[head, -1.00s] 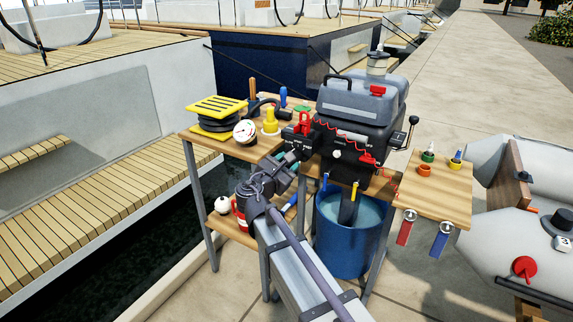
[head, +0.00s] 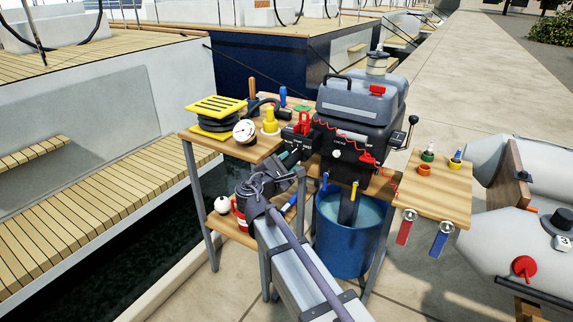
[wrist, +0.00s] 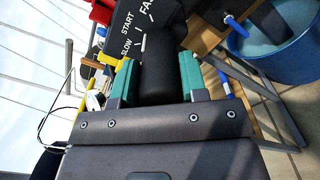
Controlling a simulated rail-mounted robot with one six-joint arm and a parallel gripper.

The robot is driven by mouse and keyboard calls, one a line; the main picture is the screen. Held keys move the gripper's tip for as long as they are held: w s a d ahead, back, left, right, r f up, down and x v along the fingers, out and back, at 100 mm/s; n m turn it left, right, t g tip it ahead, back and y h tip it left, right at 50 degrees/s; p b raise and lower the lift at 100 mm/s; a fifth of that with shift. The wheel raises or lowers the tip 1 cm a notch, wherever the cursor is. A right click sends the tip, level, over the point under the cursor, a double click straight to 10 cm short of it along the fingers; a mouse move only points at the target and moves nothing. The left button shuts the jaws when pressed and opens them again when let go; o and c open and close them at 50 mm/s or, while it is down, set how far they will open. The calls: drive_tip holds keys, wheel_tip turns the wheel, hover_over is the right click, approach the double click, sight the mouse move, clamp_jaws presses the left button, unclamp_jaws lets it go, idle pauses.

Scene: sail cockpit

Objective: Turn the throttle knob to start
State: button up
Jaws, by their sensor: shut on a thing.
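The throttle knob (wrist: 160,62) is a black rounded cylinder on a black panel (wrist: 133,14) lettered SLOW, START and FAST, the last word partly cut off. White tick marks show beside the knob; its own pointer is hidden or too small to make out. My gripper (wrist: 158,78) has its two teal fingers on either side of the knob and is shut on it in the wrist view. In the head view my gripper (head: 289,158) is just in front of the small black control box (head: 297,143); the knob is hidden there.
The black and grey outboard motor (head: 360,105) stands just right of the control box, with a red coiled cord (head: 384,172). A blue water barrel (head: 350,245) is below. A yellow-topped pump (head: 216,107) and round gauge (head: 244,132) are on the bench to the left.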

drive_tip(key=o, duration=0.9)
drive_tip(key=v, duration=1)
drive_tip(key=shift+s+a, duration=0.2)
drive_tip(key=shift+s, duration=0.15)
